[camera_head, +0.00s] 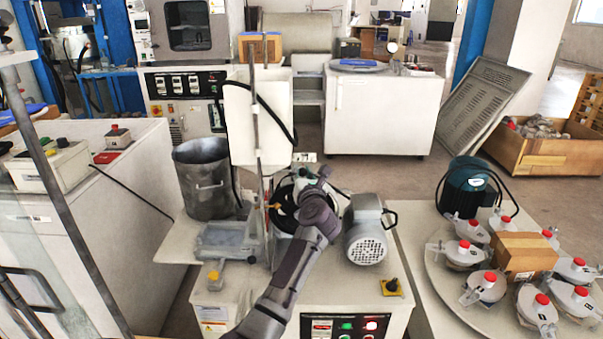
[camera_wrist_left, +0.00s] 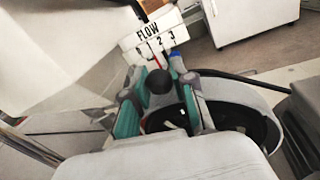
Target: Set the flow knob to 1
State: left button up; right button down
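In the left wrist view a white plate marked FLOW (camera_wrist_left: 148,30) carries the digits 1, 2 and 3. A round black knob (camera_wrist_left: 160,82) stands below it, with a red pointer line towards the scale. The line lies near the 1 and 2; the exact setting is hard to read. My left gripper (camera_wrist_left: 159,98) has its teal-padded fingers on either side of the knob. Whether they touch it cannot be told. In the head view the left gripper (camera_head: 308,183) is over the middle machine, and the arm hides the flow knob.
A grey motor (camera_head: 366,232) stands right of the gripper, and a metal pot (camera_head: 210,180) stands left. A white tank (camera_head: 258,115) rises behind. A yellow-based black knob (camera_head: 391,286) is on the machine's front right. Red-capped vessels (camera_head: 486,287) crowd the right table.

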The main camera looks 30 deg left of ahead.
pick_arm(q)
jog(key=o, duration=0.4)
jog(key=v, duration=1.2)
